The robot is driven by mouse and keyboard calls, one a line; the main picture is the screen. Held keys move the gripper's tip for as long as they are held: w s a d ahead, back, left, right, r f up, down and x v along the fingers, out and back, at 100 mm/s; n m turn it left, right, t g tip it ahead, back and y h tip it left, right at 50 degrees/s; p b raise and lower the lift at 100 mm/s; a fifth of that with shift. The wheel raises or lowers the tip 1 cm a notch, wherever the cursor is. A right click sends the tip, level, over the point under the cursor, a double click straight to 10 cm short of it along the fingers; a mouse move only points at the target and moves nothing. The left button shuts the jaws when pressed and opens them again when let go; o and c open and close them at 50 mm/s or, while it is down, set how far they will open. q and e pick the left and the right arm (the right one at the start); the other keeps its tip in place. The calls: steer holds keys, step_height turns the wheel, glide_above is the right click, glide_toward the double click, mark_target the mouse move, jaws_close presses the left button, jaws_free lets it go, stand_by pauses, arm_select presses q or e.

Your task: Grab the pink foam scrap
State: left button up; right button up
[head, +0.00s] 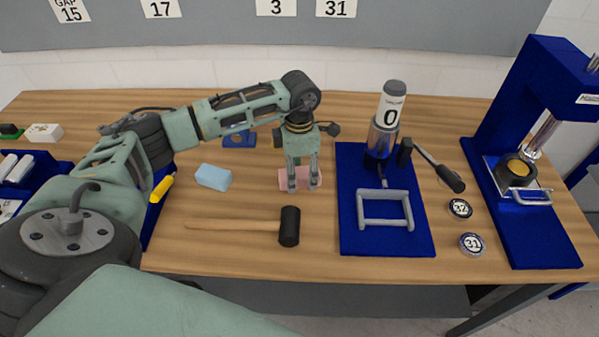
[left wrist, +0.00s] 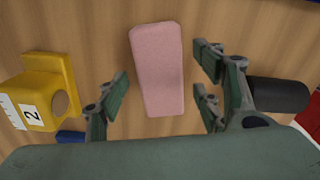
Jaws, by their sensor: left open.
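The pink foam scrap (head: 315,180) lies on the wooden table, partly hidden behind my left gripper in the head view. In the left wrist view the pink foam scrap (left wrist: 158,70) lies lengthwise between the spread fingers, with gaps on both sides. My left gripper (head: 303,184) points down over the scrap and is open; its fingers also show in the left wrist view (left wrist: 163,85). I cannot tell how high the fingertips are above the table. My right gripper is not in view.
A light blue foam block (head: 213,177) lies to the left. A black-headed mallet (head: 289,226) lies in front. A blue-based press (head: 345,215) with a lever stands to the right, with a second blue press (head: 530,225) beyond. A yellow block (left wrist: 50,90) shows in the wrist view.

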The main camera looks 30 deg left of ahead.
arm_select(q)
steer(key=shift+d+f, duration=0.1)
steer(key=shift+f, duration=0.35)
steer(key=shift+c, duration=0.2)
steer(key=c, duration=0.9)
steer(key=shift+r, duration=0.1)
